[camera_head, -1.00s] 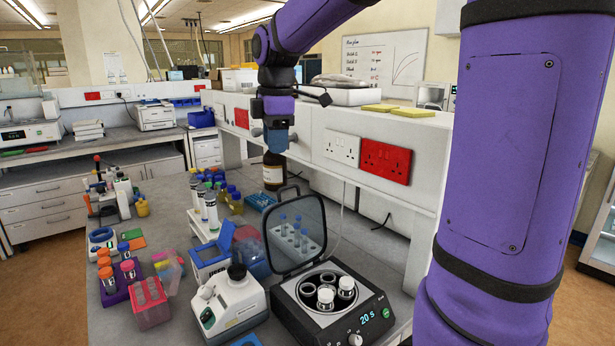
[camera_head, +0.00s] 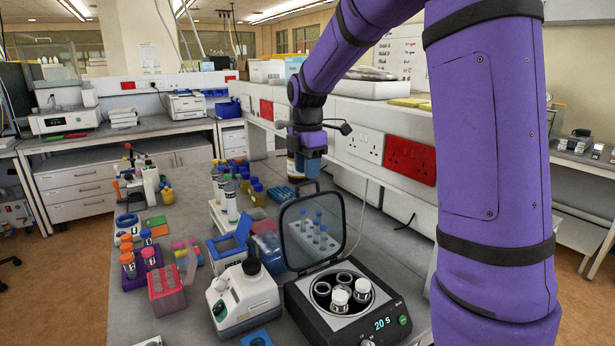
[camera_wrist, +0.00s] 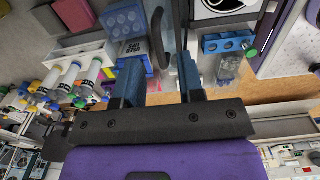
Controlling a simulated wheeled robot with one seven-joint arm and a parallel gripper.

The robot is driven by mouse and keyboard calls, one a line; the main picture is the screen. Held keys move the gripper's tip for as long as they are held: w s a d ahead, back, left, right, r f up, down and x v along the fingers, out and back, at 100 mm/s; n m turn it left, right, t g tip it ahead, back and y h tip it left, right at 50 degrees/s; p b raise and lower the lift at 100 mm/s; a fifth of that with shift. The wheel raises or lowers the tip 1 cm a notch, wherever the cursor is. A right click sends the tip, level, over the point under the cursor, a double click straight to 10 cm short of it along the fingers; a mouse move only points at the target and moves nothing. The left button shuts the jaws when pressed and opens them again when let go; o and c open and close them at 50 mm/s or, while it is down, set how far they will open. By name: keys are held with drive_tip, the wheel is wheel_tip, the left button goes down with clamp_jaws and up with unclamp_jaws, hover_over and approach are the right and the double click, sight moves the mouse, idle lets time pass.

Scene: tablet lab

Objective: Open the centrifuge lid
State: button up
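The black centrifuge (camera_head: 390,305) stands on the bench at lower right in the head view, its display reading 20 s. Its lid (camera_head: 292,250), a dark frame with a clear window, stands raised at the back of the body. The rotor (camera_head: 342,292) is exposed, with two white-capped tubes in it. My gripper (camera_head: 307,168) hangs pointing down, above and behind the lid's top edge, apart from it as far as I can tell. In the wrist view my gripper (camera_wrist: 160,80) shows its two blue fingers apart with nothing clearly held between them.
A white instrument (camera_head: 240,298) and a blue open box (camera_head: 228,245) stand left of the centrifuge. A shelf with sockets (camera_head: 408,158) runs along the right.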

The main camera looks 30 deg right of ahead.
drive_tip(key=shift+f, duration=1.25)
drive_tip(key=shift+c, duration=0.5)
clamp_jaws()
drive_tip(key=s, duration=0.4)
drive_tip(key=shift+s+r, duration=0.35)
drive_tip(key=shift+s, duration=0.05)
drive_tip(key=shift+o, duration=0.5)
unclamp_jaws()
